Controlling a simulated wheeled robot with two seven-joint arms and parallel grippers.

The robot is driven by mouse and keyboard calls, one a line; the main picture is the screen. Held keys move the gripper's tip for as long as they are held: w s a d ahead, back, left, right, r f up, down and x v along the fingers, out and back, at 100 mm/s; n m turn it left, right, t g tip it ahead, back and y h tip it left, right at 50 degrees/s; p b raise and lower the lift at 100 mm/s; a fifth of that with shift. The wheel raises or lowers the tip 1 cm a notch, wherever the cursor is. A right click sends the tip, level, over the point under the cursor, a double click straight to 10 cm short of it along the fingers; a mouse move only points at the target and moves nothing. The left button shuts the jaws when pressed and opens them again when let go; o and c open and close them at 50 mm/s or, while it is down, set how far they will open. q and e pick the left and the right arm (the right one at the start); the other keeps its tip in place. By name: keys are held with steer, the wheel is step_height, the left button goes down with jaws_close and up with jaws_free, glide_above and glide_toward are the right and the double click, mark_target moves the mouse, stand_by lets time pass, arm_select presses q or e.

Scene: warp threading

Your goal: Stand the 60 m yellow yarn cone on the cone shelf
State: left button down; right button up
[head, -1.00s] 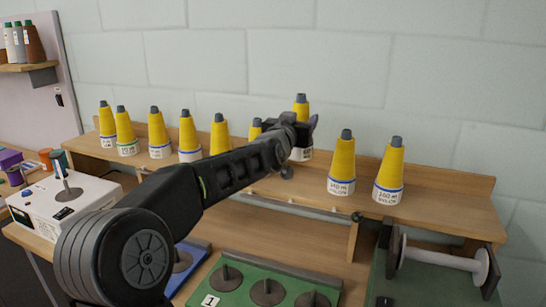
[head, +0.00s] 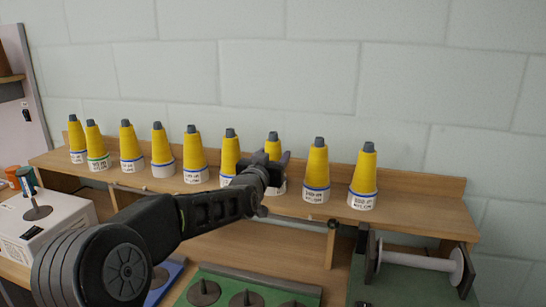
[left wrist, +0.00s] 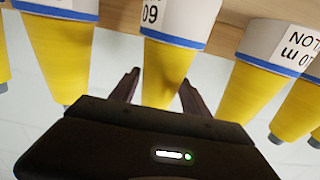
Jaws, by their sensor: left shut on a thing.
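The yellow yarn cone (head: 273,148) with a grey tip and a white, blue-edged label stands upright in the row on the wooden cone shelf (head: 410,213). My left gripper (head: 268,168) is shut on its yellow body. In the left wrist view the cone (left wrist: 168,62) appears upside down between the two fingers of the gripper (left wrist: 160,82), and part of its number shows. Its base is level with its neighbours', but the gripper partly hides it, so I cannot tell if it touches the shelf. My right gripper is not in view.
Similar yellow cones stand on both sides, the nearest at left (head: 230,150) and right (head: 317,168), with small gaps. A green board with pegs (head: 250,285), a spool holder (head: 415,262) and a white box (head: 45,225) sit below the shelf.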

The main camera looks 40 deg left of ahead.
arm_select(q)
steer(key=shift+f, duration=0.1)
steer(key=c, duration=0.5)
jaws_free()
steer(key=shift+r, duration=0.25)
steer(key=b+v, duration=0.2)
steer(key=v, duration=1)
steer(key=shift+f, duration=0.15)
